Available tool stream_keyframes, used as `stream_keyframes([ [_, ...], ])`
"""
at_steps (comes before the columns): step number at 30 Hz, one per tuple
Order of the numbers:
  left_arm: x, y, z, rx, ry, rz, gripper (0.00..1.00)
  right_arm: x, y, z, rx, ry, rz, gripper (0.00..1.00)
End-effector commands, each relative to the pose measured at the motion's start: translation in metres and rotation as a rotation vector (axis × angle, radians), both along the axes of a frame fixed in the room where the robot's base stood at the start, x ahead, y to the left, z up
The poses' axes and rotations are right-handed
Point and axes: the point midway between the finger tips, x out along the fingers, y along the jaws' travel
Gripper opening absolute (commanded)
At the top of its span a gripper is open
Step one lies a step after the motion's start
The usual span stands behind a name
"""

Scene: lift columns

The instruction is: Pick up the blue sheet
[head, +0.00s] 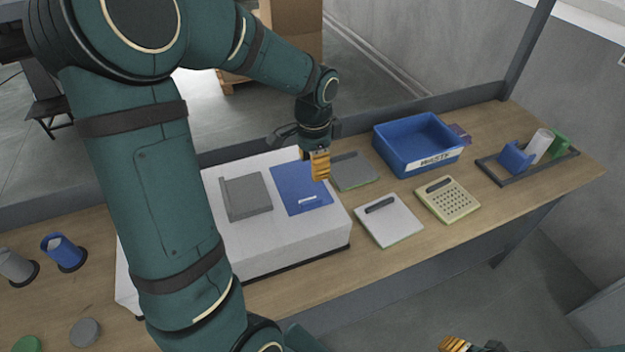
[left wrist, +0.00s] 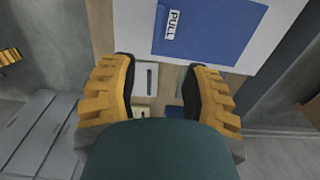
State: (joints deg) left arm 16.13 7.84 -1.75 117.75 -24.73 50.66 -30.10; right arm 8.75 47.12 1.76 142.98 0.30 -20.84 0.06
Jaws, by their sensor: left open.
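The blue sheet (head: 290,186) lies flat on top of a white box (head: 285,237), near its right end. It carries a small white label, which reads PULL in the left wrist view, where the sheet (left wrist: 215,28) is at the top, beyond my fingertips. My left gripper (head: 318,168) is above the right edge of the white box, beside the sheet in the picture. In the left wrist view it (left wrist: 160,66) is open, with nothing between its fingers. My right gripper (head: 455,344) shows only its yellow fingertips at the bottom edge.
A grey holder (head: 246,196) sits left of the sheet on the box. A blue WASTE bin (head: 415,158), a grey tray (head: 355,172), a white pad (head: 389,220) and a cream perforated block (head: 447,200) stand to the right. Cups (head: 62,252) stand at far left.

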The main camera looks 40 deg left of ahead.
Motion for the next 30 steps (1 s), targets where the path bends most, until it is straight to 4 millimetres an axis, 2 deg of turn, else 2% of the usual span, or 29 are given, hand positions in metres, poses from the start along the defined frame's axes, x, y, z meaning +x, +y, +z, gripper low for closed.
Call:
stream_keyframes([
  [10, -0.001, -0.001, -0.063, -0.003, 0.006, 0.001, 0.47, 0.000, 0.000, -0.007, -0.001, 0.000, 0.000, 0.47],
  [13, -0.001, 0.000, -0.075, -0.002, 0.005, 0.000, 0.47, 0.000, 0.000, -0.008, -0.002, 0.000, 0.000, 0.47],
  [20, 0.000, -0.001, -0.090, -0.002, 0.005, 0.001, 0.47, 0.000, 0.000, -0.009, -0.002, 0.000, 0.000, 0.47],
  [27, 0.001, -0.003, -0.124, -0.002, 0.005, 0.000, 0.47, 0.000, 0.000, -0.011, -0.002, 0.000, 0.000, 0.47],
  [30, 0.001, -0.003, -0.132, -0.002, 0.003, 0.000, 0.47, 0.000, 0.001, -0.012, -0.002, 0.000, 0.000, 0.47],
])
